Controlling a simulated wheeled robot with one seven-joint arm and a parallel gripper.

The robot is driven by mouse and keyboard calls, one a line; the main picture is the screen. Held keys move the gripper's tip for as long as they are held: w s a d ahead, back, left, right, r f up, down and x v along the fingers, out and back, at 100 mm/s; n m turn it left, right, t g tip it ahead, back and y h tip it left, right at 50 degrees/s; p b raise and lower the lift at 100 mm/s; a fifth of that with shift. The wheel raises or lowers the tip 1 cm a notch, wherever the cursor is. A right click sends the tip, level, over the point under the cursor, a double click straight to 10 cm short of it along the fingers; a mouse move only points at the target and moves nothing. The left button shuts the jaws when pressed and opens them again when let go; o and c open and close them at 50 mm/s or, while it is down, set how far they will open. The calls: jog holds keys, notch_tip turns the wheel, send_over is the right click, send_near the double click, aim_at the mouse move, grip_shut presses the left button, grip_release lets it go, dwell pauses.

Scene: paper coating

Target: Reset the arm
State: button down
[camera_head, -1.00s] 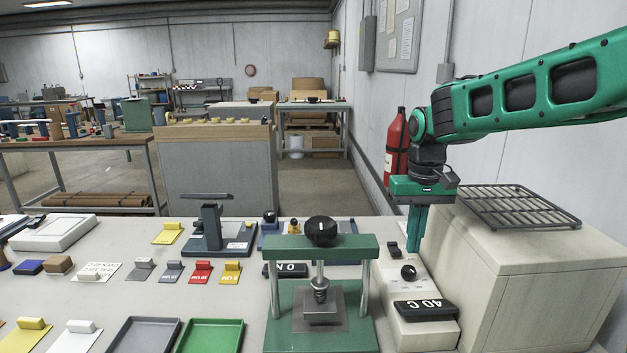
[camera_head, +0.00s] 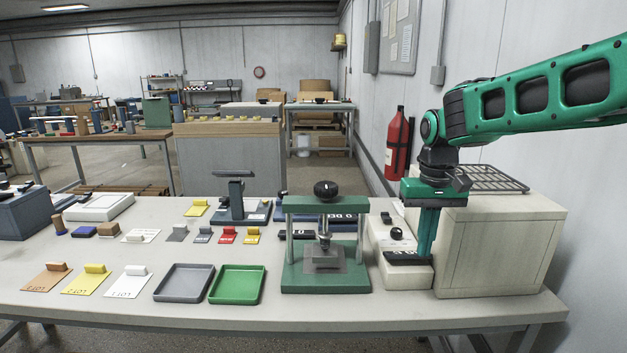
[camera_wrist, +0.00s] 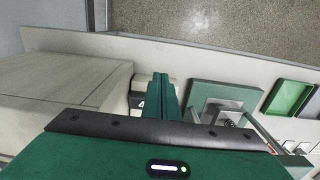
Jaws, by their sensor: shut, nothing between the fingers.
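My green arm reaches in from the right in the head view. My gripper (camera_head: 425,257) points down with its long green fingers together and empty. In the head view it overlaps the beige control box (camera_head: 408,275) with a black knob and a dark display, left of the beige oven-like box (camera_head: 507,247). The wrist view shows the shut fingers (camera_wrist: 161,90) in the middle, between the beige box and the green press. Whether the fingertips touch anything cannot be told.
A green press (camera_head: 327,245) with a black knob stands left of the control box. Green (camera_head: 237,284) and grey (camera_head: 184,282) trays and several coloured sample cards lie farther left. A wire rack (camera_head: 492,178) lies on the beige box. A red extinguisher (camera_head: 398,145) hangs on the wall.

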jog(key=s+d+f+m, duration=0.1)
jog(key=s+d+m, duration=0.3)
jog(key=s+d, duration=1.1)
jog(key=s+f+m, duration=0.1)
jog(key=s+f, duration=0.1)
jog(key=s, duration=0.5)
jog(key=s+d+f+m, duration=0.1)
jog(key=s+f, duration=0.2)
jog(key=s, duration=0.5)
jog(key=shift+s+d+f, duration=0.2)
jog(key=shift+s+d, duration=0.1)
jog(key=shift+a, duration=0.15)
